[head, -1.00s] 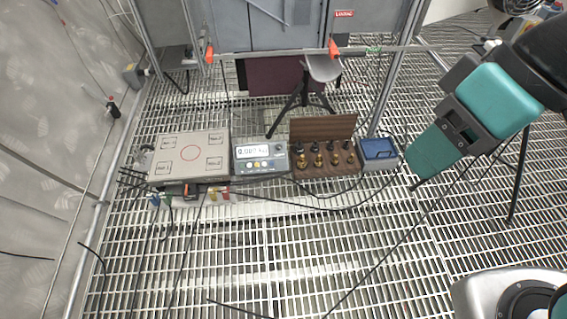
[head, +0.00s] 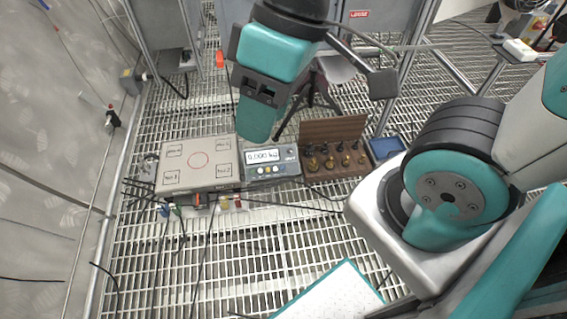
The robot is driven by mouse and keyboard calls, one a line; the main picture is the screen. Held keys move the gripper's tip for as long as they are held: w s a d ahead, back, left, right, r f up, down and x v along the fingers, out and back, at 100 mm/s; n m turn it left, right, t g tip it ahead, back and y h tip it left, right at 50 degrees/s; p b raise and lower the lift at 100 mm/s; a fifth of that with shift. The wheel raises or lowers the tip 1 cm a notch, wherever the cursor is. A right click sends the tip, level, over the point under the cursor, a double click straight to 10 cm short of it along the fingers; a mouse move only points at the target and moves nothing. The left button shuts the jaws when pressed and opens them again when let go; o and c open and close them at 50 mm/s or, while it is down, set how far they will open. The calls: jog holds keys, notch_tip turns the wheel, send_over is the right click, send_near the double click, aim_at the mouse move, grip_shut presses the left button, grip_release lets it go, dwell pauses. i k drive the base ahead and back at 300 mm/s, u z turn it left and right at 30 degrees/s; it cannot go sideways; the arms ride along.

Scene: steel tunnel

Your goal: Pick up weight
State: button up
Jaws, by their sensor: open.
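Several brass weights (head: 328,162) with knobs on top stand in rows in an open wooden box (head: 332,131) with its lid up. I cannot tell their sizes apart at this scale. My gripper (head: 259,122), teal with a dark housing, hangs above and to the left of the box, in front of the top of the scale's display in the picture. It is open and holds nothing visible. Its far finger is hidden behind the near teal one. The display unit (head: 262,172) reads about 0,000 kg. The scale's flat plate (head: 184,178), with a red circle and corner marks, is empty.
A small blue-topped box (head: 387,147) stands right of the weights, partly covered by my arm. A dark tripod (head: 312,90) stands behind. Cables (head: 204,250) run over the grating floor. An orange-capped frame (head: 219,58) stands at the back. Open grating lies in front.

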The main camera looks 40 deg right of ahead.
aim_at(313, 167)
jog(key=u, duration=0.05)
jog(key=i, duration=0.75)
jog(key=z, duration=0.65)
jog(key=i, duration=0.45)
jog(key=z, duration=0.3)
